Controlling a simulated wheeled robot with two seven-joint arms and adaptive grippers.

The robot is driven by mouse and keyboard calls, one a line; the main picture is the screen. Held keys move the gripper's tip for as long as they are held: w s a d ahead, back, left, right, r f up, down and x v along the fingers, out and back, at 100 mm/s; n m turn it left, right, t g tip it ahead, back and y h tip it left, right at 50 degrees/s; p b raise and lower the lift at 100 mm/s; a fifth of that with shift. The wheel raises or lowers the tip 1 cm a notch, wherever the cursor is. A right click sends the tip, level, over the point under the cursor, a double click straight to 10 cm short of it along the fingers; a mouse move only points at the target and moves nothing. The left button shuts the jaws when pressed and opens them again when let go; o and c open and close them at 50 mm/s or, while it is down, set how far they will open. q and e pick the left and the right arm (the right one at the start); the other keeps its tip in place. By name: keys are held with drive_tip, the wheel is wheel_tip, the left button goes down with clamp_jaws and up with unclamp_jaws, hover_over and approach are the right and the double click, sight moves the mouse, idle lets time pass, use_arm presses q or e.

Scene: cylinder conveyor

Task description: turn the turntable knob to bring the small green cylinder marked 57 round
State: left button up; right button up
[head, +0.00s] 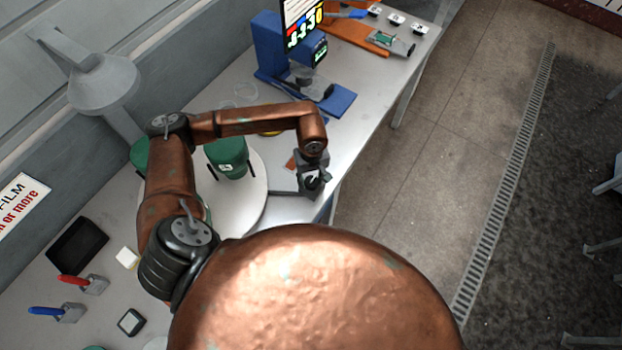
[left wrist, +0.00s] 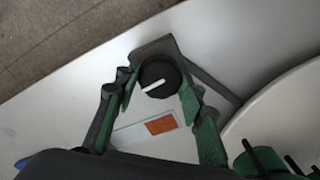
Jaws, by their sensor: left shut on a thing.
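The white turntable (head: 252,200) stands on the table and partly hides behind my left arm. A green cylinder (head: 229,158) with a small white label stands on it; I cannot read the number. Another green cylinder (head: 140,153) shows partly behind the arm. In the left wrist view a green cylinder (left wrist: 262,161) shows at the lower right, on the turntable's edge (left wrist: 245,125). The black knob (left wrist: 159,77) with a white line sits on a grey bracket. My left gripper (head: 313,182) is shut on the knob, one finger on each side in the left wrist view (left wrist: 158,90).
A blue stand with a screen (head: 303,25) and an orange tray (head: 357,37) are at the back. A dark tablet (head: 77,246) and red and blue-handled tools (head: 76,282) lie at the left. A grey lamp (head: 103,82) overhangs the table.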

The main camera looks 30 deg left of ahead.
use_arm(q)
drive_tip(key=shift+f+n+b, duration=0.2)
drive_tip(key=shift+n+b, duration=0.3)
drive_tip(key=shift+b, duration=0.3)
drive_tip(key=shift+r+n, duration=0.1)
drive_tip(key=shift+n, duration=0.2)
drive_tip(key=shift+n+b, duration=0.4)
drive_tip(key=shift+b, duration=0.1)
drive_tip(key=shift+n+b, duration=1)
drive_tip(key=shift+n, duration=0.3)
drive_tip(key=o, duration=1.2)
drive_tip(key=shift+c, duration=0.2)
drive_tip(key=shift+r, duration=0.1)
